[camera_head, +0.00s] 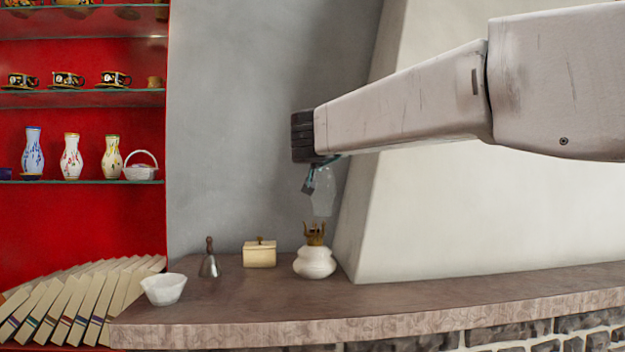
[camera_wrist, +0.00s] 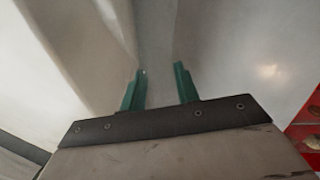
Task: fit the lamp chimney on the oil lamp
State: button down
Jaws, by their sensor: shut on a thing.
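The glass lamp chimney (camera_head: 323,192) is clear and faint against the grey wall in the head view. It hangs roughly upright, above the oil lamp. My gripper (camera_head: 309,184) is shut on the chimney. In the wrist view its two green fingers (camera_wrist: 161,70) stand apart, and the clear glass between them is hard to make out. The oil lamp (camera_head: 315,263) has a round white base and a brass burner with prongs, and stands on the mantel shelf. The chimney's lower end appears just above the burner prongs; I cannot tell whether they touch.
The stone shelf (camera_head: 400,303) also carries a cream box (camera_head: 260,254), a hand bell (camera_head: 209,262) and a white bowl (camera_head: 163,289), all left of the lamp. A slanted pale wall (camera_head: 470,215) rises close on the lamp's right. Red shelves with vases stand at far left.

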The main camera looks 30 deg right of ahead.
jog(key=w+d+f, duration=0.2)
jog(key=w+f, duration=0.2)
jog(key=w, duration=0.4)
jog(key=shift+d+f, duration=0.15)
jog(key=shift+d, duration=0.2)
jog(key=shift+f, duration=0.55)
jog(key=c, duration=1)
grip_release()
jog(key=shift+c, duration=0.2)
